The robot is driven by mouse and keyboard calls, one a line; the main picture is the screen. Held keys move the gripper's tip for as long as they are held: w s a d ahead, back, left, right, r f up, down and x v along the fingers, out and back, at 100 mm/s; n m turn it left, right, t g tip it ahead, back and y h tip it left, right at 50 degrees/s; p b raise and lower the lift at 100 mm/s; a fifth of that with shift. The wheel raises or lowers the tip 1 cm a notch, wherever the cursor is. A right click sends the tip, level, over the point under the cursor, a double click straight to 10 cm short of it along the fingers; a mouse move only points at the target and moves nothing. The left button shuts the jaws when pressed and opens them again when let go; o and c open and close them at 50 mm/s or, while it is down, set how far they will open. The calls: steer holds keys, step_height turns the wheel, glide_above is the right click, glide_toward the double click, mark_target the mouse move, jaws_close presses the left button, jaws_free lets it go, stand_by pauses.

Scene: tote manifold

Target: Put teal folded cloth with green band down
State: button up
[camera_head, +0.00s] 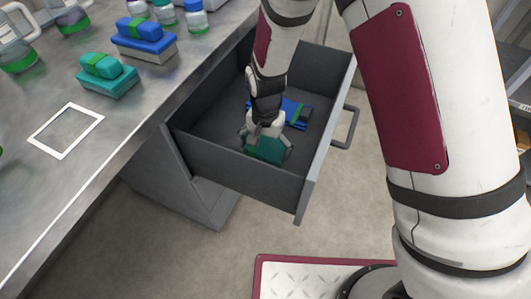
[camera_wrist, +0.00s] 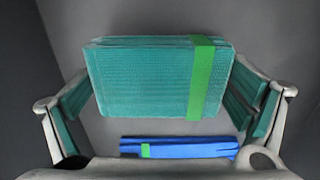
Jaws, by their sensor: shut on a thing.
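My gripper (camera_head: 265,144) reaches down into the open grey drawer (camera_head: 232,168). It is shut on the teal folded cloth with green band (camera_head: 263,153), near the drawer's near-side wall. In the wrist view the cloth (camera_wrist: 140,80) sits between the two finger pads, its green band right of its middle. Whether the cloth touches the drawer floor cannot be told. A blue folded cloth with a green band (camera_head: 296,113) lies in the drawer beside it, and it also shows in the wrist view (camera_wrist: 180,148).
The metal counter (camera_head: 40,205) left of the drawer bears an empty white square outline (camera_head: 65,131), another teal cloth bundle with a green band (camera_head: 107,77), a blue bundle (camera_head: 144,40) and several bottles (camera_head: 196,18). The drawer's walls stand close around my gripper.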

mark_target(266, 154)
steer(key=shift+f+b, duration=0.45)
steer(key=shift+f, duration=1.25)
steer(key=shift+f, duration=0.1)
steer(key=o, duration=0.7)
steer(key=shift+o, duration=0.2)
step_height(266, 154, up, 12)
steer(key=p, duration=0.3)
